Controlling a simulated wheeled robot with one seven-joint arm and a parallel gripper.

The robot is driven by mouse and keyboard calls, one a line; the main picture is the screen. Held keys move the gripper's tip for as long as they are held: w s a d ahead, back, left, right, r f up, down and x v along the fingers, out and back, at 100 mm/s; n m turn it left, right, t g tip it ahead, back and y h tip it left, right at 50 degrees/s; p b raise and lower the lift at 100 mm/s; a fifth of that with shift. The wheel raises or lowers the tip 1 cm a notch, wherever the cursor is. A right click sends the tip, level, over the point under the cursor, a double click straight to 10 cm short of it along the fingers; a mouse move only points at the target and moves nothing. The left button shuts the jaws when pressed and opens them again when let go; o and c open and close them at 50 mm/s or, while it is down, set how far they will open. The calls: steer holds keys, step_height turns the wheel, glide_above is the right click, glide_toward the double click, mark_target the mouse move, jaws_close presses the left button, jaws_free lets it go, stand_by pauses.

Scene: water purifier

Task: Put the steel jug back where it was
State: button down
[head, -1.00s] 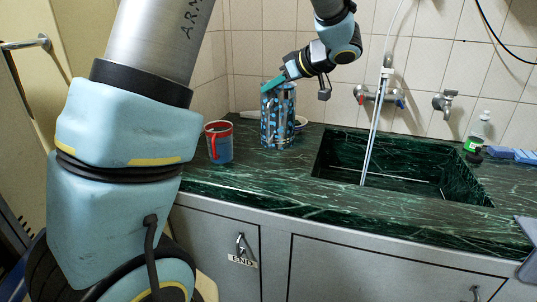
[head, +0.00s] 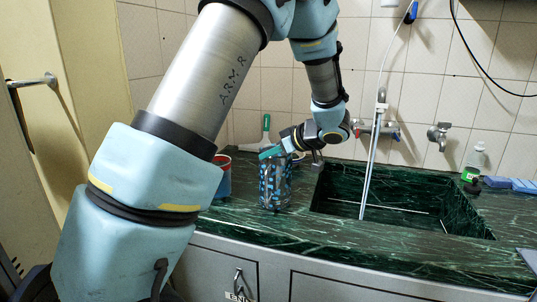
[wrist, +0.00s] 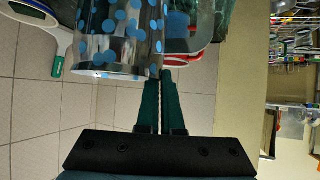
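The steel jug (head: 275,185), patterned with blue dots, is upright at the left part of the green marble counter (head: 360,240), left of the sink. My gripper (head: 270,153) is at the jug's top, reaching in from the right and behind. In the wrist view the jug (wrist: 120,40) fills the top centre, and my green fingers (wrist: 160,85) are close together at its rim edge. They look shut on the jug, though the exact gripped part is hidden. I cannot tell whether its base touches the counter.
A red-rimmed blue cup (head: 222,178) stands left of the jug, partly behind my arm. The sink (head: 400,195) lies to the right, with a white hose (head: 374,150) hanging into it. A bottle (head: 477,158) and blue items (head: 510,184) stand at the far right.

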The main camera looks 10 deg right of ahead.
steer(key=c, duration=1.5)
jaws_free()
steer(key=shift+f, duration=0.15)
steer(key=shift+c, duration=0.2)
steer(key=o, duration=0.5)
steer(key=shift+c, duration=0.2)
